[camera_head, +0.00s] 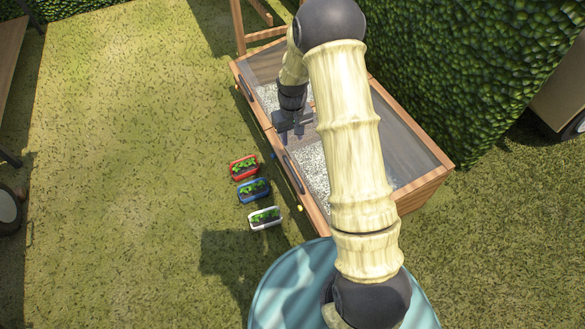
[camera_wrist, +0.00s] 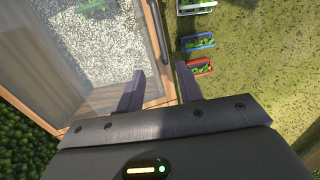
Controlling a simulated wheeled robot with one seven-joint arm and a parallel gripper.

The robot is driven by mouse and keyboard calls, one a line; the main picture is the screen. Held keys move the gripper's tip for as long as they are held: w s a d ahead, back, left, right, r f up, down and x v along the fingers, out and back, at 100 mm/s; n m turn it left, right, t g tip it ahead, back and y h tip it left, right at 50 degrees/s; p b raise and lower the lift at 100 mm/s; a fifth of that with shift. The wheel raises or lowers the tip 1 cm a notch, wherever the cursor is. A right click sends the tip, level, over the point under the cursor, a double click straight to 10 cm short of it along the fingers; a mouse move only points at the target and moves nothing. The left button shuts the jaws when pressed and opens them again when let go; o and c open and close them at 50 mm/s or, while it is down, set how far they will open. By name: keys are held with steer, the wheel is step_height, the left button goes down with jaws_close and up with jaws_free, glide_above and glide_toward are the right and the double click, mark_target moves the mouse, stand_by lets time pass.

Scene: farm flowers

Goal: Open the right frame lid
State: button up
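The wooden planting frame has two sections side by side. The right frame lid (camera_head: 405,150) is a wood-rimmed, see-through panel lying down over the near section, with pale gravel showing beneath. A dark handle (camera_head: 292,172) sits along its front edge. The lid also shows in the wrist view (camera_wrist: 85,40), at left. My gripper (camera_head: 291,139) hangs above the front of the frame, near where the sections meet. In the wrist view my gripper (camera_wrist: 159,84) is open, its fingers apart with nothing between them, over the wooden front edge. Contact cannot be told.
Red (camera_head: 244,167), blue (camera_head: 254,190) and white (camera_head: 265,218) planters stand on the grass in front of the frame. A wooden upright (camera_head: 238,25) rises at the far section. A hedge (camera_head: 460,60) runs behind. The grass at left is open.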

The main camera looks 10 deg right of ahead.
mark_target(293, 170)
step_height(293, 170, down, 17)
steer(key=b, duration=0.8)
steer(key=shift+f, duration=0.2)
steer(key=shift+c, duration=0.3)
jaws_close()
